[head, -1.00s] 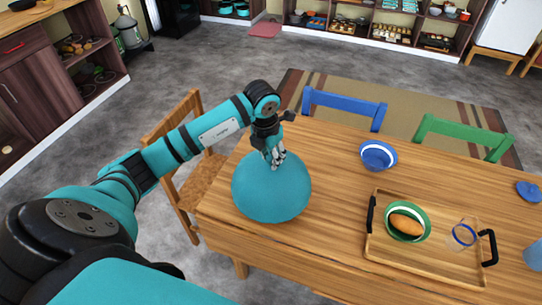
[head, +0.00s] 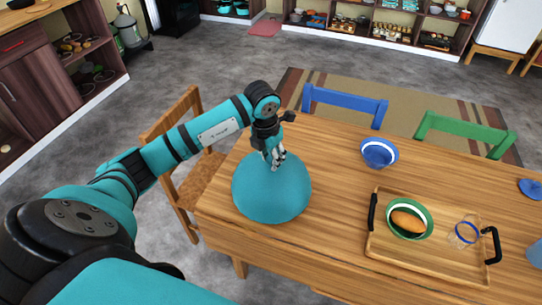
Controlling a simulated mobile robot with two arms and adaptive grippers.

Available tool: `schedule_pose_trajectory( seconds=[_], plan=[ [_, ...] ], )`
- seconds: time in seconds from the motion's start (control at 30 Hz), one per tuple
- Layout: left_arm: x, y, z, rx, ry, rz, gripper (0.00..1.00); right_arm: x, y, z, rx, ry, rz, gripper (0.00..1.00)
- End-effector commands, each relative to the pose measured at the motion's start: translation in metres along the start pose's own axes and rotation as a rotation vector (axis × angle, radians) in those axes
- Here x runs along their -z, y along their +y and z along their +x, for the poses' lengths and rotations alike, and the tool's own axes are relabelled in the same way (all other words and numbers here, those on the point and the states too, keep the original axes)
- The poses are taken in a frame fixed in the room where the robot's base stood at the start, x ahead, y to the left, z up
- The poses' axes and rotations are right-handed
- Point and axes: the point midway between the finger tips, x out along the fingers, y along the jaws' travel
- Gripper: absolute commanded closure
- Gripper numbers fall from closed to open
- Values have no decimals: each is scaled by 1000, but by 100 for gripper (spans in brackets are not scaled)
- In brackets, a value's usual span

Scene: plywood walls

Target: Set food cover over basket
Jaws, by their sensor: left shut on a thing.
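The food cover (head: 271,193) is a large teal dome near the left end of the wooden table. My left gripper (head: 275,158) is shut on the top of the dome. Whether the cover touches the table or is held just above it, I cannot tell. A green bowl with a white inside (head: 427,221), holding an orange-brown bread-like item (head: 406,222), sits on the wooden tray; it may be the basket. My right gripper is not in view.
The wooden tray (head: 425,262) with black handles also holds a clear glass with a blue band (head: 466,233). A blue bowl (head: 379,154) stands behind it. Blue items are at the right edge. Chairs line the table (head: 330,150); its middle is clear.

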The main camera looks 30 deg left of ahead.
Motion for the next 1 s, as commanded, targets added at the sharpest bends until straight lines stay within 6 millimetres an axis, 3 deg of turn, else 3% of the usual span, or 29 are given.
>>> schedule_pose_trajectory(
  seconds=[1.0],
  plan=[
    [3,1,18,-1,-1,0,100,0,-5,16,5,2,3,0]
  ],
)
